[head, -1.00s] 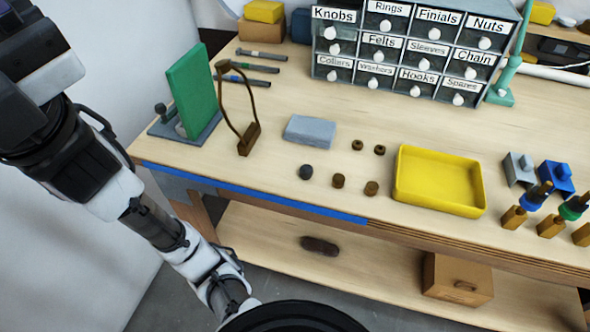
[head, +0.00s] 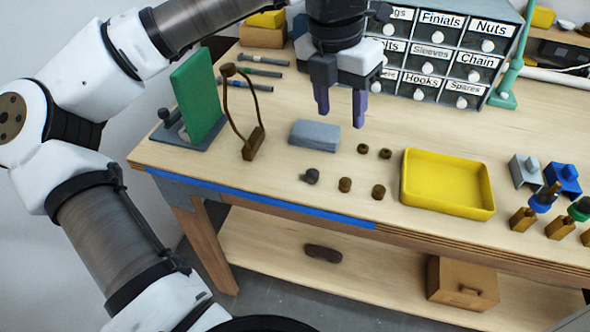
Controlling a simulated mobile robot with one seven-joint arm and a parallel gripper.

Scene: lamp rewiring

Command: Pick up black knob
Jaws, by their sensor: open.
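The black knob (head: 312,176) is a small dark cylinder on the wooden bench, near its front edge and in front of the grey block (head: 315,135). It is the leftmost of a row with two brown knobs (head: 345,184). My gripper (head: 341,108) points down above the bench, over and behind the grey block. Its two dark blue fingers are apart with nothing between them. It is higher than the knob and does not touch it.
A yellow tray (head: 447,184) lies right of the knobs. Two small brown rings (head: 373,151) lie behind them. A brown wire loop on a base (head: 254,143) and a green panel (head: 198,95) stand at left. Labelled drawers (head: 450,60) stand behind my gripper.

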